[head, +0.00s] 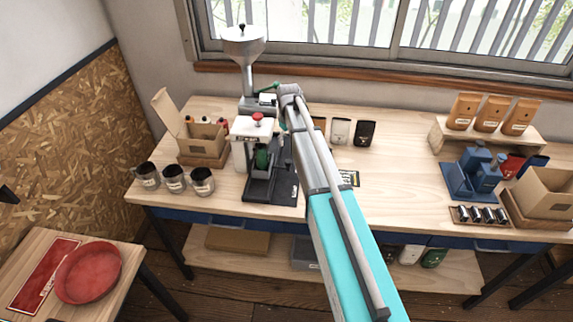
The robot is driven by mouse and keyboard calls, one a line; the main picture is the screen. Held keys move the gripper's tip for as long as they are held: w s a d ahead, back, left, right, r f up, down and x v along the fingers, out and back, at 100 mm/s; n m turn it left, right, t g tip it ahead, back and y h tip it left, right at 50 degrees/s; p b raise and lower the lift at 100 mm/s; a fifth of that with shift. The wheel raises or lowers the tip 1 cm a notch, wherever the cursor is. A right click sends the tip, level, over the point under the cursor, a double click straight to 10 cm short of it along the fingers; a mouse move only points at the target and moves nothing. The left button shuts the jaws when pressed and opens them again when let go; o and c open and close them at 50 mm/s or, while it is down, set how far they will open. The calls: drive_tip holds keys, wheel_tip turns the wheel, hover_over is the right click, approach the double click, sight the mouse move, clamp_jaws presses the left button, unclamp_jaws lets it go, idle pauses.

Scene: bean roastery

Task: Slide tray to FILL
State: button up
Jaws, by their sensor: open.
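A dark sliding tray assembly (270,190) lies on the workbench, partly covered by my arm. A dark green item, perhaps a bag (262,158), stands on it in front of a white unit (243,130) with a red knob (257,118). Behind it stands a filling machine with a metal funnel hopper (243,45) and a grey base. A small label shows on that base, too small to read. My arm reaches up from the bottom and its wrist end is just right of the filling machine.
Small bags (340,131) stand at the back. A blue device (470,175) and a row of small cylinders (480,215) are at right. The bench (395,180) is clear mid-right.

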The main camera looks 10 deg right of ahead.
sight(288, 161)
drive_tip(key=shift+f+b, duration=5.3)
drive_tip(key=shift+f, duration=0.3)
